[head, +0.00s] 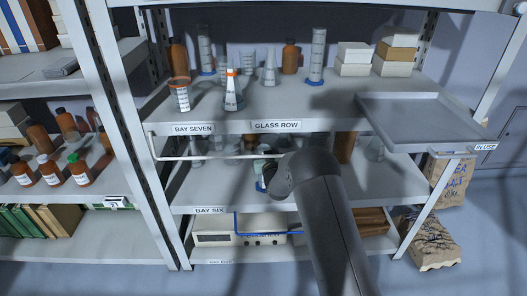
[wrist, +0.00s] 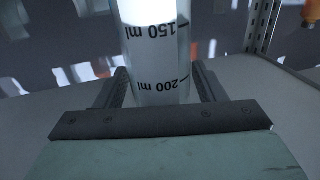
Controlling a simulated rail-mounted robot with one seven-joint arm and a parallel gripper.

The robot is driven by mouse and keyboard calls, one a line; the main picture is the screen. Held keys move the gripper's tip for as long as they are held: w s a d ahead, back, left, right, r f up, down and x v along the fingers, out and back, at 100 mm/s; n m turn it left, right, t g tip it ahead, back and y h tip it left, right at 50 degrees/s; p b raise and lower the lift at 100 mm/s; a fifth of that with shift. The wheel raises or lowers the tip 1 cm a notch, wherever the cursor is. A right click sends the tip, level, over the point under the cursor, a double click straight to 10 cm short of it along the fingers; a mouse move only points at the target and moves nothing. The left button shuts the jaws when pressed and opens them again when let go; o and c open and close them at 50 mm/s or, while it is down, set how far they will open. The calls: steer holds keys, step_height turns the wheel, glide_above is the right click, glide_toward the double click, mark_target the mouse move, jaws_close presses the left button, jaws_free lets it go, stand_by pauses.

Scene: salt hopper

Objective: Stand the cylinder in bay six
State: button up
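A clear graduated cylinder (wrist: 158,60) with black marks reading 150 ml and 200 ml stands between the two fingers of my gripper (wrist: 160,90) in the wrist view. Both fingers lie against its sides, so the gripper looks shut on it. In the head view, my dark arm hides most of my gripper (head: 270,172). A small blue-edged part of the cylinder (head: 260,186) shows beside it, over the shelf labelled bay six (head: 195,198). I cannot tell whether the base touches the shelf. Its top is out of the wrist view.
A thin white rail (head: 215,158) crosses the front above the bay six shelf. A grey tray (head: 420,120) juts out at right on the shelf above. The left of bay six has bare room in front.

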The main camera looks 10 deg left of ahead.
steer(key=v, duration=1.2)
steer(key=s+d+r+m+g+h, duration=0.2)
steer(key=s+d+r+g+h, duration=0.2)
steer(key=s+d+r+g, duration=0.45)
steer(key=s+d+g, duration=0.3)
steer(key=s, duration=0.8)
steer(key=s+d+r+m+g+h, duration=0.1)
steer(key=s+d, duration=0.3)
steer(key=s, duration=0.7)
steer(key=s+d+r+g, duration=0.1)
steer(key=s+d+g, duration=0.2)
steer(key=s, duration=0.8)
steer(key=shift+s+d+r+m+g+h+p, duration=0.3)
steer(key=shift+d+g+h+p, duration=0.1)
steer(key=shift+g, duration=0.45)
